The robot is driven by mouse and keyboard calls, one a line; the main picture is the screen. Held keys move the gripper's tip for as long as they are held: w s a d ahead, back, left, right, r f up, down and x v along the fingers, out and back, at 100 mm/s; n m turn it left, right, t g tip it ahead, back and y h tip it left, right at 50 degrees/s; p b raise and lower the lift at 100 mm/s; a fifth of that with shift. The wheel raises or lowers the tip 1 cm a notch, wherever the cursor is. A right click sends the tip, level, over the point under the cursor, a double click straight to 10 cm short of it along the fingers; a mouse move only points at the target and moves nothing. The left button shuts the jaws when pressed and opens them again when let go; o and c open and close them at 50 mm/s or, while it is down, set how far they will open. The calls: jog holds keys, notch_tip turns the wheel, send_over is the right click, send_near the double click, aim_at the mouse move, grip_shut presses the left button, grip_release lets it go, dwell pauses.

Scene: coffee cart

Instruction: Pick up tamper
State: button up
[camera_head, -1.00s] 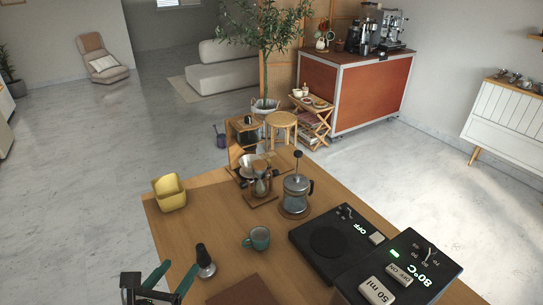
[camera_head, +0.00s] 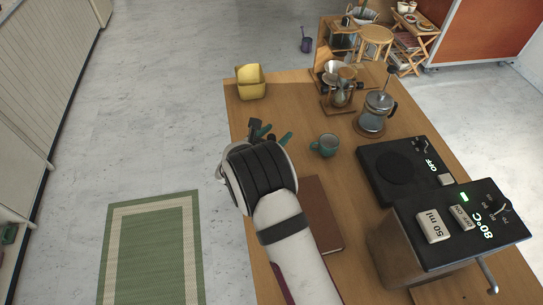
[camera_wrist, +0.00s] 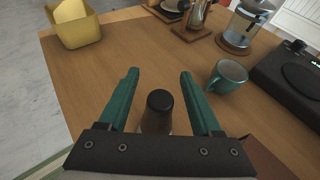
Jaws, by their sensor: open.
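The tamper (camera_wrist: 159,102) has a black, round-topped handle and stands upright on the wooden table in the wrist view. My gripper (camera_wrist: 159,74) has two green fingers spread apart, one on each side of the handle in that picture. There is visible room between the handle and both fingers, and nothing is held. The tamper's lower part is hidden behind the dark gripper body. In the head view my gripper (camera_head: 268,136) is over the table's left side, and my arm hides most or all of the tamper.
A teal mug (camera_head: 325,146) stands just right of my gripper. A yellow container (camera_head: 250,82) is at the table's far left corner.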

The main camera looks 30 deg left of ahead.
grip_shut()
dwell(1.4)
